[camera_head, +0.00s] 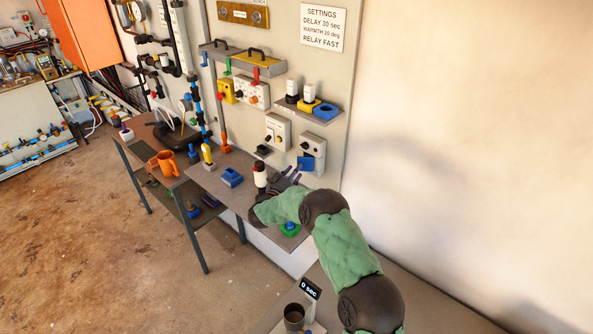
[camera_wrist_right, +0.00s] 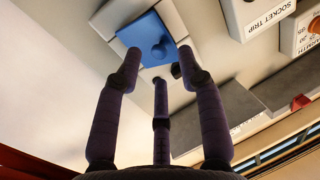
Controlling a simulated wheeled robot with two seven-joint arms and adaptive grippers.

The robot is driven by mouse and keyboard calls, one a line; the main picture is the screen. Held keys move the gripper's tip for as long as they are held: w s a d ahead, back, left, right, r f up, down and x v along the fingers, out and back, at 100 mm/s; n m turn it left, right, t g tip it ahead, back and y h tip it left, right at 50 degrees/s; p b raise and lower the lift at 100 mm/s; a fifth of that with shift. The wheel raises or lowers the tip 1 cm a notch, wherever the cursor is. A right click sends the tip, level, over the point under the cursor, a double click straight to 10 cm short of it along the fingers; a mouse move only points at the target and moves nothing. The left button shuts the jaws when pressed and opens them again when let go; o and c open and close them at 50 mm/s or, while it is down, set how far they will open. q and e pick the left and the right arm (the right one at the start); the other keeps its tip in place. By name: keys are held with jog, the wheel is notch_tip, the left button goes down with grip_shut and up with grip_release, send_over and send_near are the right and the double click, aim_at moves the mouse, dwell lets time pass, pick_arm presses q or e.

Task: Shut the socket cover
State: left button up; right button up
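The blue socket cover (camera_head: 306,164) is at the lower part of a white wall box (camera_head: 313,144). Whether it stands open is hard to tell at this size. In the right wrist view the blue cover (camera_wrist_right: 146,35) is a square plate with a round blue bump, beyond the fingertips. Two fingertips overlap the cover's edges in the picture; contact cannot be told. My left gripper is not in view.
A white box labelled SOCKET TRIP (camera_wrist_right: 262,10) is beside the cover. A shelf (camera_head: 310,107) with several items is above. A black-and-white cylinder (camera_head: 260,178), a blue block (camera_head: 231,177) and a green-and-blue piece (camera_head: 290,229) stand on the bench near my right arm.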

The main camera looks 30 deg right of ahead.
jog(key=v, duration=1)
